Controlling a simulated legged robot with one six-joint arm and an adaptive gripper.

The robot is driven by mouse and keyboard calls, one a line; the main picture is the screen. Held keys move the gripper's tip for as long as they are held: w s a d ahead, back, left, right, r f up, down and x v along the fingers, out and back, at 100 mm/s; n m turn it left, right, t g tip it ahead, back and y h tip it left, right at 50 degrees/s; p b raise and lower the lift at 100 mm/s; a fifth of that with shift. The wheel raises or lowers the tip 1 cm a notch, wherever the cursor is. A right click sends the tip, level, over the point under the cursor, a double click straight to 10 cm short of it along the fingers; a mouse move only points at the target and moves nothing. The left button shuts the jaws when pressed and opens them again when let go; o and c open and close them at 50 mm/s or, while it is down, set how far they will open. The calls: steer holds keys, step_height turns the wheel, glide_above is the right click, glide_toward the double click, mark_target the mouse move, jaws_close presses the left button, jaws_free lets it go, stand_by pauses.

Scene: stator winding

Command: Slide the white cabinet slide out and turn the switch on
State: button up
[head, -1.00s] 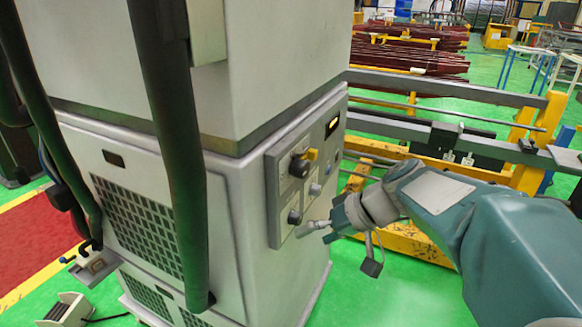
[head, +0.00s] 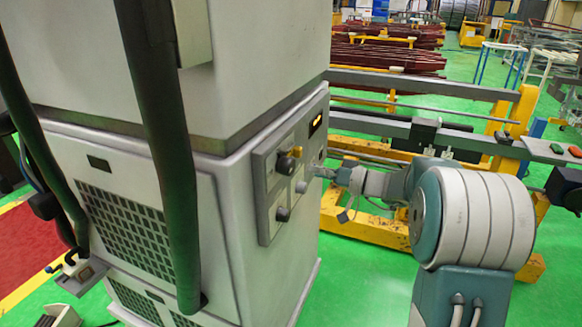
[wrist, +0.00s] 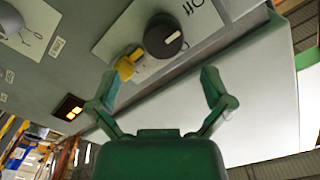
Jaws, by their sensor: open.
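The grey-white cabinet (head: 110,145) stands left of centre in the head view. A panel (head: 262,215) on its right face carries a black rotary switch (head: 286,165) with a yellow tab (head: 297,151). In the wrist view the black switch knob (wrist: 164,36) has a white line, and the yellow tab (wrist: 128,63) sits beside it. My gripper (head: 320,171) is in front of the panel, right of the switch. In the wrist view my gripper (wrist: 158,84) has its fingers spread and empty, apart from the knob. I cannot pick out a separate white slide.
A lower dark knob (head: 283,213) and a lit indicator (head: 316,123) are on the panel. Thick dark hoses (head: 165,160) hang before the cabinet's front. A yellow-and-grey rail frame (head: 430,90) stands behind my arm. Green floor (head: 350,280) is clear at the cabinet's right.

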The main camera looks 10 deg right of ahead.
mark_target(293, 168)
steer(key=x, duration=0.6)
steer(key=shift+a, duration=0.25)
steer(key=shift+d, duration=0.1)
steer(key=c, duration=1.1)
